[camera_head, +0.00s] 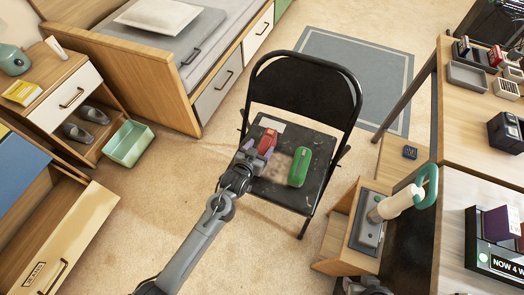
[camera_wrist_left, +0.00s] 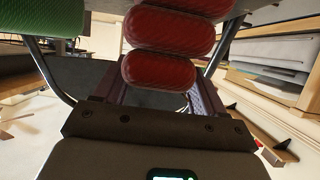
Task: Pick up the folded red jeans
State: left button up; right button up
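The folded red jeans (camera_head: 267,140) lie on the seat of a black folding chair, between a pale folded item (camera_head: 272,123) and a green folded item (camera_head: 300,167). In the left wrist view the jeans show as stacked red rolls (camera_wrist_left: 160,70), with the green item (camera_wrist_left: 45,18) at the upper left. My left gripper (camera_head: 257,150) is at the near end of the jeans. Its purple fingers stand apart, one on each side of the red roll; firm contact is not clear.
The chair's backrest (camera_head: 303,90) rises behind the seat. A wooden bed (camera_head: 160,75) stands at the left back, and a teal bin (camera_head: 128,143) sits on the carpet. A desk (camera_head: 480,125) and a low wooden unit (camera_head: 340,240) stand at the right. Carpet left of the chair is clear.

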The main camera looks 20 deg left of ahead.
pick_arm(q)
grip_shut()
jog(key=shift+r, duration=0.1)
